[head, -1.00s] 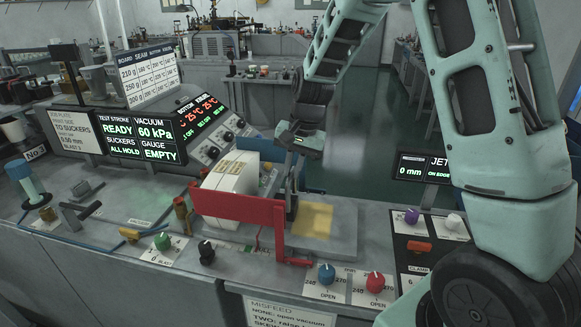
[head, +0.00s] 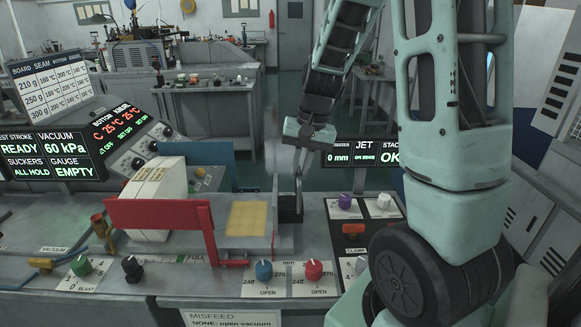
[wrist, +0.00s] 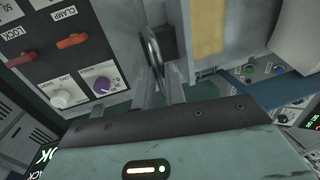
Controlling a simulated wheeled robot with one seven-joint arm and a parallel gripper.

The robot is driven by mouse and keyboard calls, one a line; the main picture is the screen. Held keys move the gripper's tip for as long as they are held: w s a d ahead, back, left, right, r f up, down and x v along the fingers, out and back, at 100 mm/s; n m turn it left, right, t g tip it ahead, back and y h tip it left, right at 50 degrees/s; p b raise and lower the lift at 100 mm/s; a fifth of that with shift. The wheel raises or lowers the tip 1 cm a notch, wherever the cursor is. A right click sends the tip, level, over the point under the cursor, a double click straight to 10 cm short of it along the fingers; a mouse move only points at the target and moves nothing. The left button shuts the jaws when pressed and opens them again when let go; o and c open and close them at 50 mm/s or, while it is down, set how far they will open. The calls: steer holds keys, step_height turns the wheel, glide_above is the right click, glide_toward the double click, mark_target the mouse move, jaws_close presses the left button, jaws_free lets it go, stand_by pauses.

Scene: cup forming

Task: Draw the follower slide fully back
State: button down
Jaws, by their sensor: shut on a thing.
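The follower slide (head: 289,211) appears as a dark upright block at the right end of the grey bed, right of the yellow pad (head: 247,219). In the wrist view its dark block (wrist: 169,42) carries a ring-shaped metal handle (wrist: 152,50). My gripper (head: 298,186) reaches down to it from above, and in the wrist view its fingers (wrist: 160,84) are shut on the handle. A white stack of blanks (head: 158,192) stands at the left of the bed, well apart from the slide. The exact contact at the fingertips is partly hidden.
A red guard (head: 160,214) stands in front of the stack and a blue plate (head: 203,156) behind it. Blue (head: 264,270) and red (head: 314,270) knobs line the front. A panel with purple (head: 345,201) and white (head: 384,201) knobs lies close to the right.

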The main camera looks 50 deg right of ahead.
steer(key=shift+s+d, duration=0.15)
steer(key=shift+d, duration=0.1)
steer(key=c, duration=1.5)
jaws_free()
steer(key=shift+s+d, duration=0.1)
steer(key=shift+o, duration=0.2)
step_height(320, 180, up, 17)
steer(key=s+d+b, duration=0.1)
steer(key=s+d, duration=0.1)
steer(key=shift+s, duration=0.15)
steer(key=shift+d, duration=0.1)
